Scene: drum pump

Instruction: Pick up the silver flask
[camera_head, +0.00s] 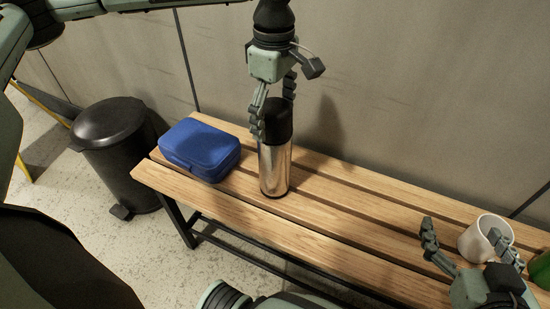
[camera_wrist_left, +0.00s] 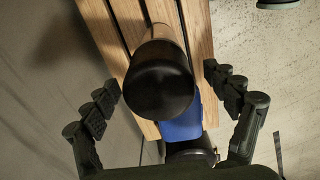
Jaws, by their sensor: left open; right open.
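The silver flask (camera_head: 275,165) with a black cap stands upright on the wooden bench, right of a blue box. In the left wrist view its black cap (camera_wrist_left: 159,82) fills the middle, seen from above. My left gripper (camera_head: 272,120) is open above and around the flask's cap, pointing down. In the left wrist view its two fingers (camera_wrist_left: 165,90) stand on either side of the cap, with a gap on each side. My right gripper (camera_head: 470,245) is open at the lower right, beside a white mug (camera_head: 485,238), and partly hides it.
The blue box (camera_head: 200,149) lies on the bench (camera_head: 330,217) left of the flask. A black pedal bin (camera_head: 117,150) stands on the floor at the left. A green object (camera_head: 540,270) is at the right edge. The wall rises close behind the bench. Bench between flask and mug is clear.

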